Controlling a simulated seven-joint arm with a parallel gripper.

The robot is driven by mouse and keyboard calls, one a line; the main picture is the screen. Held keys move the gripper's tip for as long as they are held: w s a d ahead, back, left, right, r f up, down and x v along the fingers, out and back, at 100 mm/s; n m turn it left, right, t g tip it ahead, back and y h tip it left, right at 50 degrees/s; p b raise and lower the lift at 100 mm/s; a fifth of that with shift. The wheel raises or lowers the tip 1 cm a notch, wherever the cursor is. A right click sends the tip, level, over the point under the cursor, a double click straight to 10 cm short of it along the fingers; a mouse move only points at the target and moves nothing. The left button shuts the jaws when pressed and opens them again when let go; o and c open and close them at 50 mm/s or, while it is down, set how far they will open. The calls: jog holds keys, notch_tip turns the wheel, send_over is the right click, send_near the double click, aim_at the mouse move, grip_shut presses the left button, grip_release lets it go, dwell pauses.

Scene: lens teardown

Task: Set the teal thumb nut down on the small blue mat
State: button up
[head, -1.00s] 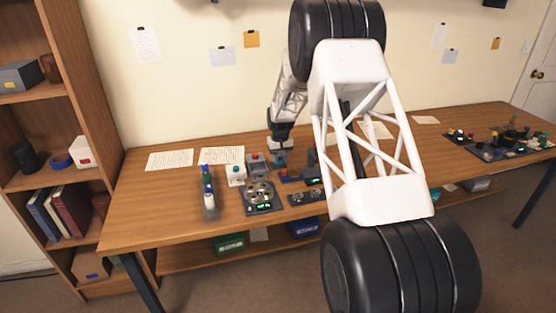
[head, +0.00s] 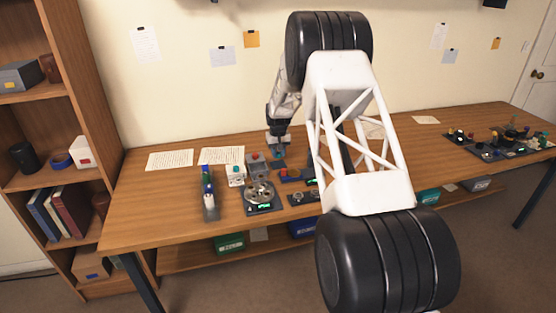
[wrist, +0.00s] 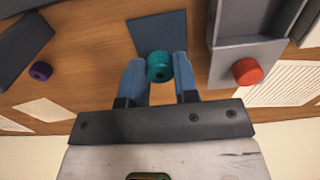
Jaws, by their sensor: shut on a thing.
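The teal thumb nut (wrist: 160,66) is a short ridged cylinder with a dark hole, seen in the wrist view between the blue fingertips of my gripper (wrist: 161,70). My gripper is shut on it. The small blue mat (wrist: 158,30) is a dark blue square on the table, just beyond the nut in the wrist view; the nut overlaps its near edge there. I cannot tell the nut's height above the surface. In the head view my gripper (head: 277,150) is small, over the back of the table, and the mat is hard to make out.
A grey tray (wrist: 225,65) with a red knob (wrist: 246,71) stands right of the mat in the wrist view. A purple nut (wrist: 41,71) and a dark block (wrist: 22,48) lie to the left. Bare wood separates them from the mat.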

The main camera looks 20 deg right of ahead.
aim_at(278, 164)
jog(key=shift+f, duration=1.75)
jog(key=shift+f, duration=0.1)
jog(key=o, duration=0.9)
notch_tip(278, 164, up, 12)
jog(key=shift+r, duration=0.1)
jog(key=shift+r, duration=0.1)
